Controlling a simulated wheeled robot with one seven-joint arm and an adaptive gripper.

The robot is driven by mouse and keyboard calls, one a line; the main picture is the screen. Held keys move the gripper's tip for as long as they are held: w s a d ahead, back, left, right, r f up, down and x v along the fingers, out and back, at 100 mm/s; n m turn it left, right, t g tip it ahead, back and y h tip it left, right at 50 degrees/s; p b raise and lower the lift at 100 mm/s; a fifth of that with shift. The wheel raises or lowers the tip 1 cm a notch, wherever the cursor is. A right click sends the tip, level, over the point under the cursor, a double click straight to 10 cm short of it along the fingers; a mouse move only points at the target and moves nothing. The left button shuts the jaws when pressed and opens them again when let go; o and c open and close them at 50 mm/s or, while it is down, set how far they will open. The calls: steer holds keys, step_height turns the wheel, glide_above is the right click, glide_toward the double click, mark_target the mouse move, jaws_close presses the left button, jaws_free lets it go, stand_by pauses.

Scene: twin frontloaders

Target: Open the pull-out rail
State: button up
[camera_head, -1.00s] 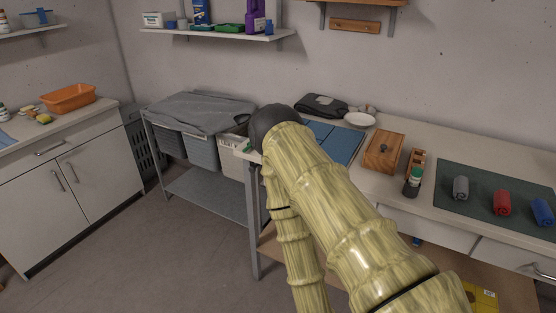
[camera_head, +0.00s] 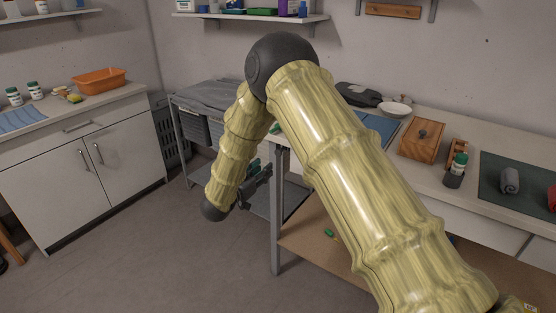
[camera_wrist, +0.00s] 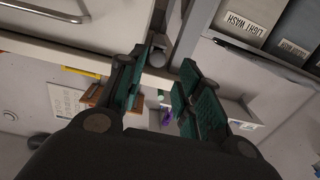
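My gripper (camera_head: 256,178) hangs low in the head view, left of the near table leg and in front of the shelved cart. In the wrist view its two teal-padded fingers (camera_wrist: 160,90) are spread apart with nothing held between them. A grey rod with a rounded end (camera_wrist: 157,48) shows just beyond the fingertips, roughly in line with the gap. It looks like the pull-out rail, but I cannot be certain. It appears apart from the fingers. In the head view my arm hides this area, so I cannot make out the rail there.
Bins labelled LIGHT WASH (camera_wrist: 245,22) stand close to the right of the fingers in the wrist view. A drawer handle (camera_wrist: 45,10) is at its upper left. In the head view, a white cabinet (camera_head: 100,165) stands left, a wooden box (camera_head: 422,142) sits on the counter, and the floor between is clear.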

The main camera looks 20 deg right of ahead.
mark_target(277, 153)
steer(key=shift+m+h, duration=0.3)
steer(key=x, duration=0.7)
steer(key=r+x, duration=0.1)
steer(key=x, duration=0.3)
steer(key=shift+a+p, duration=0.15)
steer(key=shift+p, duration=0.25)
steer(key=shift+c, duration=0.4)
jaws_close()
